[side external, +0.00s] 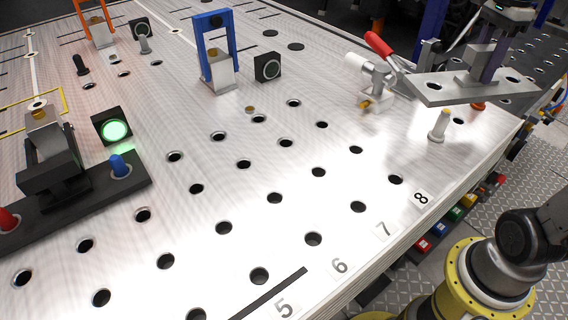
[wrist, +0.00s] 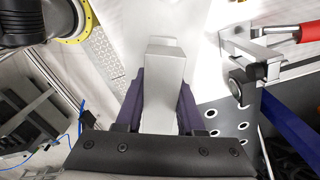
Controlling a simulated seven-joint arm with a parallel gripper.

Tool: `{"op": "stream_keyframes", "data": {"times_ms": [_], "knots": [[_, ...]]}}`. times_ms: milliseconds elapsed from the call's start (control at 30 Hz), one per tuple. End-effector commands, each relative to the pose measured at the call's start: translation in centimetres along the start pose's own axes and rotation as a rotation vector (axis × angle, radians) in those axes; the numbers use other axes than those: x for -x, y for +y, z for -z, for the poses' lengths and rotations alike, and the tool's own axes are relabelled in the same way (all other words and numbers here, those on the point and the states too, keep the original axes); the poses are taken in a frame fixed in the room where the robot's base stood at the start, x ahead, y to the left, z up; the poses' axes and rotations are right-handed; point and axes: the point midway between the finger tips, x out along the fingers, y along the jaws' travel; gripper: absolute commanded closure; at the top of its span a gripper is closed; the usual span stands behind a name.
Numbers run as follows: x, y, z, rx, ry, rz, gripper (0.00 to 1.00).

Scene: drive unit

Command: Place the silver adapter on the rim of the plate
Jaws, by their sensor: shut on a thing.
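The silver adapter (side external: 437,90) is a grey block on a flat bar with holes, at the upper right of the side external view. My gripper (side external: 485,62) is shut on its block. In the wrist view, the block (wrist: 163,75) lies between the purple fingers of my gripper (wrist: 160,108). The bar appears to hang above the right edge of the large perforated metal plate (side external: 300,210), whose near rim carries the numbers 5 to 8. I cannot tell whether the bar touches anything; its far side is partly hidden.
A red-handled toggle clamp (side external: 378,75) stands just left of the adapter. A silver peg (side external: 440,125) stands below the bar. A blue frame (side external: 215,55) and a green-lit button (side external: 114,130) stand farther left. The plate's middle and near rim are clear.

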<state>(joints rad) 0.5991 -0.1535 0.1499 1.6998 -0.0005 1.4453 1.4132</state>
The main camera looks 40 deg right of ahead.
Motion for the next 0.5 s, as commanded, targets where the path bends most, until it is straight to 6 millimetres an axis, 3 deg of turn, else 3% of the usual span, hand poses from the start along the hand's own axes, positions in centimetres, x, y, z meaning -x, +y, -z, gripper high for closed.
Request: {"op": "stream_keyframes", "data": {"times_ms": [200,500], "knots": [[0.8,2.3,-5.4,-0.063,-0.001,0.009,1.00],[1.5,6.7,-11.6,-0.042,-0.003,0.009,1.00]]}}
